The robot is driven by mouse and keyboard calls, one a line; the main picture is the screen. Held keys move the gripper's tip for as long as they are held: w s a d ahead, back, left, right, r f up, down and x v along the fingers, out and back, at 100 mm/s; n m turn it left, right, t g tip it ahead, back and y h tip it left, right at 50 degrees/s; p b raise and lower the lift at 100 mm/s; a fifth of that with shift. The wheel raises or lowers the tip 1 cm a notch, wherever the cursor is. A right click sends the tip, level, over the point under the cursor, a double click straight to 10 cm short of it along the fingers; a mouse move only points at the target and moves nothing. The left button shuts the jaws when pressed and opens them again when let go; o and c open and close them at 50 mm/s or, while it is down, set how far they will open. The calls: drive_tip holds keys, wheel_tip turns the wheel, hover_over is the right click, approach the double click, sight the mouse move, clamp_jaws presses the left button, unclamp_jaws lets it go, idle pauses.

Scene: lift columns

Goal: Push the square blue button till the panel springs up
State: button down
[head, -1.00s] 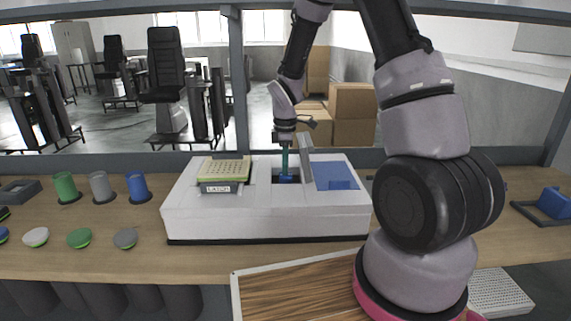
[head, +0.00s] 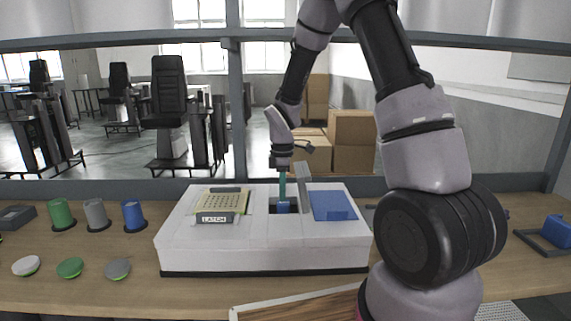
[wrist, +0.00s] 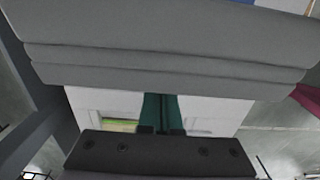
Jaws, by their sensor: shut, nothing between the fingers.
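A white console box (head: 190,258) stands on the bench. A square blue button (head: 283,208) sits in a dark recess in its top. My gripper (head: 282,198) points straight down with its green fingers shut and empty, its tips at the blue button; whether they press it is too small to tell. A pale yellow gridded panel (head: 222,203) with a LATCH label lies left of the recess; whether it is raised is unclear. In the wrist view, the green fingers (wrist: 161,112) reach down to the box; their tips and the button are hidden.
A grey upright plate (head: 303,186) stands just right of the gripper, beside a blue panel (head: 333,205) on the box. Green, grey and blue cups (head: 134,215) and several round discs (head: 70,268) are at the left. A blue block (head: 556,230) is at the far right.

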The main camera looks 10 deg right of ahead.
wheel_tip(320, 180, up, 13)
drive_tip(key=shift+w+f, duration=0.15)
drive_tip(key=shift+f, duration=0.05)
drive_tip(key=shift+r, duration=0.1)
idle(0.4)
drive_tip(key=s+d+r+m+t+y, duration=0.1)
drive_tip(key=s+d+r+m+t, duration=0.2)
drive_tip(key=s+r+m, duration=0.5)
drive_tip(key=s+d+r+m+t+y, duration=0.1)
drive_tip(key=s+d+r+m+t, duration=0.3)
drive_tip(key=s+r+m, duration=0.5)
drive_tip(key=s+m, duration=0.3)
drive_tip(key=s, duration=0.2)
drive_tip(key=shift+d, duration=0.35)
